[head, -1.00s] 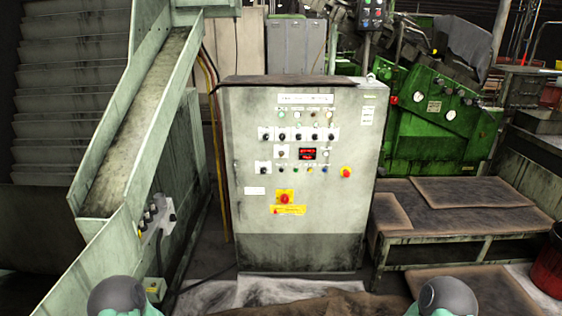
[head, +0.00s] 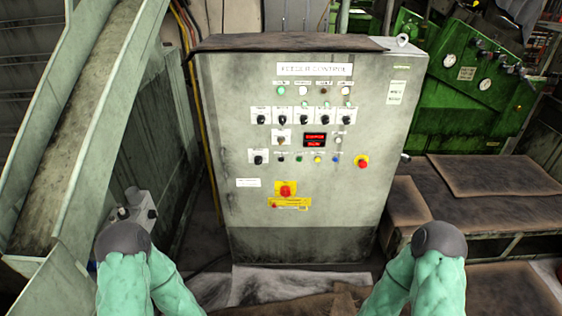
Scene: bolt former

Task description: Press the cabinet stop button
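The grey control cabinet (head: 225,140) stands upright in front of me, with switches, lamps and a red display on its face. A red mushroom button on a yellow collar (head: 362,161) sits at the right of the lower control row. A red rotary switch on a yellow plate (head: 286,189) is lower, near the middle. Which one the task calls the stop button is not readable. Both of my arms show at the bottom of the head view, left and right, apart from the cabinet. Neither gripper shows.
A sloping green chute (head: 75,130) runs down at the left, with a small switch box (head: 138,212) beside it. A low table with brown mats (head: 490,176) stands at the right, before a green machine (head: 470,85). Pale sheeting (head: 275,285) lies on the floor before the cabinet.

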